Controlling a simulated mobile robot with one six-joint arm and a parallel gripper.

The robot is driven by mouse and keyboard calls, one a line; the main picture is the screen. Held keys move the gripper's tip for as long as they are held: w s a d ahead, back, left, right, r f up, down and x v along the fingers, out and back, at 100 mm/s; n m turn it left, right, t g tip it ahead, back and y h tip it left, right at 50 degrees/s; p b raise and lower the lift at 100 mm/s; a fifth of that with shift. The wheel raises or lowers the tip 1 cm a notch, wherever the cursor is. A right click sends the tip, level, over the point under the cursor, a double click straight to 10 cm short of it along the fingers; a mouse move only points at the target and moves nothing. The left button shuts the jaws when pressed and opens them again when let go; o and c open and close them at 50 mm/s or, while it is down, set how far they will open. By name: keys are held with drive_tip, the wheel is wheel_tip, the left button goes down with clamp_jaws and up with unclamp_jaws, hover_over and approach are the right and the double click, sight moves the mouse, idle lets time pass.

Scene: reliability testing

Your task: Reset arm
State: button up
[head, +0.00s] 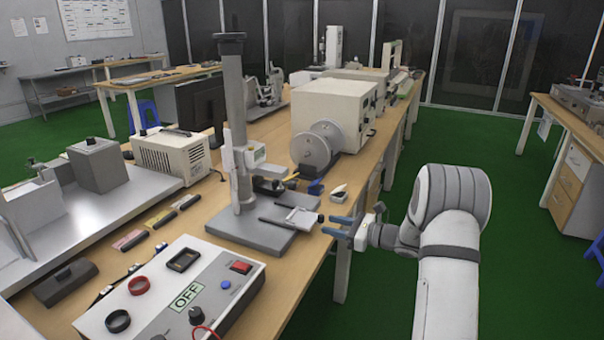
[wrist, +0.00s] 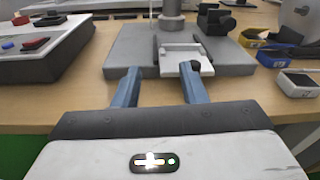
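My gripper (head: 338,227) is at the end of my arm, at the right edge of the long wooden table. Its two blue fingers are apart with nothing between them; the wrist view also shows the open gripper (wrist: 157,86). The fingers point at the grey base plate (head: 262,235) of a column stand (head: 236,120). A small white plate with a dark knob (wrist: 187,66) lies on that base, just beyond the fingertips. I cannot tell whether the fingers touch anything.
A control box with an OFF label (head: 187,295) stands at the table's near end. A beige machine with a round drum (head: 335,108) stands farther back. Green floor (head: 385,285) is open beside the table.

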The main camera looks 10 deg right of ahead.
drive_tip(key=s+a+r+n+g+h+p, duration=0.2)
drive_tip(key=s+a+r+n+g, duration=0.3)
drive_tip(key=s, duration=0.4)
drive_tip(key=s+a+r+n+g+h+p, duration=0.25)
drive_tip(key=s+a+r+n, duration=0.35)
drive_tip(key=s, duration=0.3)
drive_tip(key=s+d+r+n+h+p, duration=0.2)
drive_tip(key=s+n+h, duration=0.1)
drive_tip(key=s, duration=0.3)
drive_tip(key=s+d+r+n+h+p, duration=0.2)
drive_tip(key=s+d+r+n+h, duration=0.1)
drive_tip(key=s+n, duration=0.2)
drive_tip(key=s+d+r+n+h+p, duration=0.2)
drive_tip(key=s+d+r+n+h, duration=0.1)
drive_tip(key=s, duration=0.6)
drive_tip(key=shift+n, duration=0.9)
